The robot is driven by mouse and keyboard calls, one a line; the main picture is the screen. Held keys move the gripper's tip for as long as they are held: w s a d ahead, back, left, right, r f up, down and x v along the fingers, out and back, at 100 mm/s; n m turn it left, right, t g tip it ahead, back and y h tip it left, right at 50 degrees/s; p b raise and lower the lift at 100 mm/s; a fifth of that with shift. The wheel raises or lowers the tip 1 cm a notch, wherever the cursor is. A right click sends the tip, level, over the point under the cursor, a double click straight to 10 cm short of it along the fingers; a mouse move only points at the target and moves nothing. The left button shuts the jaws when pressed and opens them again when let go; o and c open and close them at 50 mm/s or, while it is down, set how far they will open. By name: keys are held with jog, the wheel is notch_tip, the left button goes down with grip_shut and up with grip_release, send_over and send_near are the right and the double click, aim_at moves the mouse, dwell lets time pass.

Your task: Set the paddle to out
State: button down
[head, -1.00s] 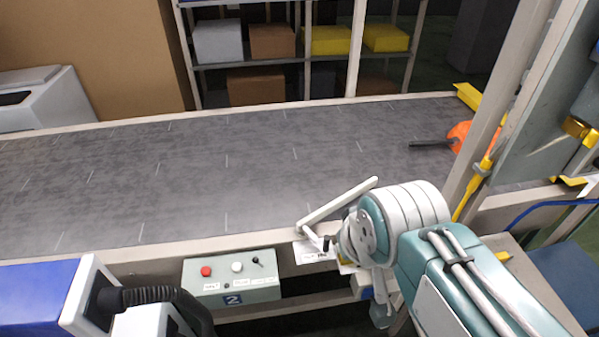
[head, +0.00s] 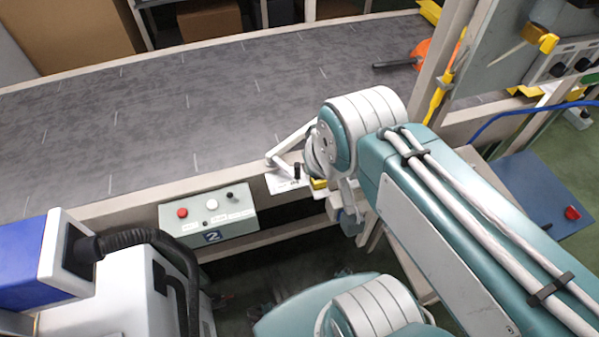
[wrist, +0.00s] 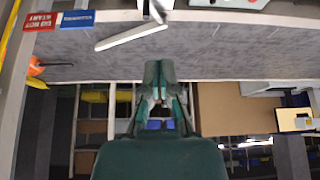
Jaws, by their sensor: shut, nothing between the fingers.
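The paddle (head: 290,146) is a pale bar at the near edge of the belt. In the head view it slants over the belt, its right part hidden behind my arm. The wrist view shows the paddle (wrist: 132,37) as a slanted white bar joined to a short upright piece. My gripper (wrist: 158,66) is shut and empty, its dark green fingers together. In the wrist view its tips appear close to the bar with a small gap in the picture; I cannot tell the depth. In the head view my gripper is hidden behind my wrist.
A control box (head: 208,217) with buttons hangs on the conveyor's (head: 150,105) near side. A white label (head: 283,183) lies beside the paddle's mount. An orange pan (head: 421,53) with a dark handle lies at the belt's right end, by a frame post (head: 437,75). The belt's middle is clear.

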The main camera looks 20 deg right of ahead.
dwell(0.3)
jog(key=c, duration=0.7)
grip_release()
jog(key=shift+w, duration=0.15)
jog(key=shift+o, duration=0.7)
jog(key=w+f+g, duration=0.1)
jog(key=w+f, duration=0.1)
jog(key=w, duration=0.2)
jog(key=w+d+f+m+g, duration=0.1)
jog(key=w+f+g, duration=0.1)
jog(key=w, duration=0.3)
jog(key=shift+w+d+f, duration=0.15)
jog(key=shift+d+f, duration=0.15)
jog(key=shift+f, duration=0.2)
jog(key=m+g, duration=0.1)
jog(key=g, duration=0.2)
send_over(297, 177)
jog(key=f, duration=0.5)
jog(key=w+f, duration=0.1)
jog(key=f, duration=0.2)
jog(key=shift+d+f, duration=0.15)
jog(key=shift+f, duration=0.15)
notch_tip(297, 177, down, 11)
jog(key=shift+r, duration=0.1)
grip_shut()
jog(key=shift+s, duration=0.1)
